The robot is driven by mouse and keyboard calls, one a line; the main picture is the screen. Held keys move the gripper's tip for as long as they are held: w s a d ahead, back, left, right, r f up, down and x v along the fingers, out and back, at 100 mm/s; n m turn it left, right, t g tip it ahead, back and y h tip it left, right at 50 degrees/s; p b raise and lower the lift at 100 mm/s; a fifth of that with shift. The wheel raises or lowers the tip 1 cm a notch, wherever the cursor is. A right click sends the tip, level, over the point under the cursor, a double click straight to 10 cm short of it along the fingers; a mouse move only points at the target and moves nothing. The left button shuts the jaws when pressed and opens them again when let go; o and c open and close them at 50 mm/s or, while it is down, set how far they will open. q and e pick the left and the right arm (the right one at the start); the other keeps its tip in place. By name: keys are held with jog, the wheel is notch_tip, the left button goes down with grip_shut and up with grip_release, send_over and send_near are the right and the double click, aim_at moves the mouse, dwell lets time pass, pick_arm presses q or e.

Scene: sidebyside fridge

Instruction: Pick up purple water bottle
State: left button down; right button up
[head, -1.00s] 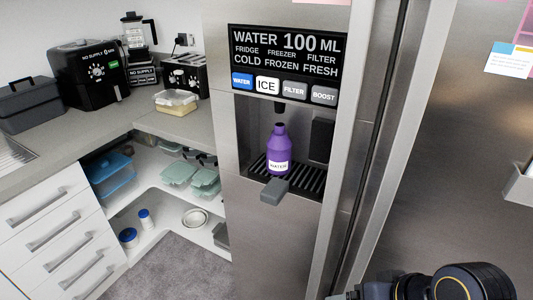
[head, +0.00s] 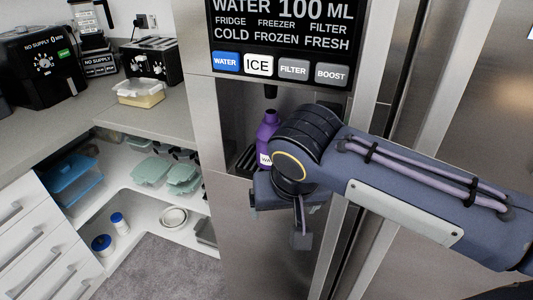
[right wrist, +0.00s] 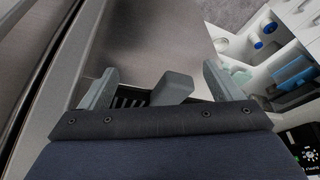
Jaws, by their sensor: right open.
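The purple water bottle (head: 267,137) stands upright in the fridge's dispenser recess, on the black drip grille (head: 243,160). My right wrist hides its right side and base in the head view. My right gripper (head: 300,235) is in front of the dispenser, at and below the tray's level, with one finger clearly visible pointing down. In the right wrist view the right gripper (right wrist: 160,70) has its two fingers wide apart, with nothing held between them. The grey tab (right wrist: 172,88) of the drip tray shows between the fingers. The bottle is not visible there. My left gripper is not in view.
The dispenser panel (head: 283,35) is above the recess, with the nozzle (head: 270,91) over the bottle. Steel fridge doors stand to the right. At left are a counter with a toaster (head: 146,62) and open shelves with containers (head: 152,169).

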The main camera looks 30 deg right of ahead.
aim_at(270, 133)
jog(key=w+a+r+m+t+h+b, duration=0.1)
jog(key=w+a+r+m+h+b, duration=0.15)
jog(key=w+r, duration=0.3)
jog(key=shift+m, duration=0.35)
jog(key=w+d, duration=0.2)
jog(key=w+d+p, duration=0.1)
jog(key=w+d, duration=0.1)
jog(key=w, duration=0.1)
jog(key=shift+w+d+r+p, duration=0.2)
jog(key=shift+w+d+p, duration=0.1)
jog(key=shift+d, duration=0.1)
jog(key=shift+w+d, duration=0.6)
jog(key=shift+w, duration=0.05)
jog(key=shift+w+d+f+p, duration=0.15)
jog(key=shift+w+d+p, duration=0.15)
jog(key=shift+w+d, duration=0.65)
jog(key=shift+x, duration=1.35)
jog(key=shift+a, duration=0.25)
jog(key=c, duration=1.3)
jog(key=s+a+r, duration=0.8)
jog(key=s, duration=0.3)
jog(key=shift+a, duration=0.35)
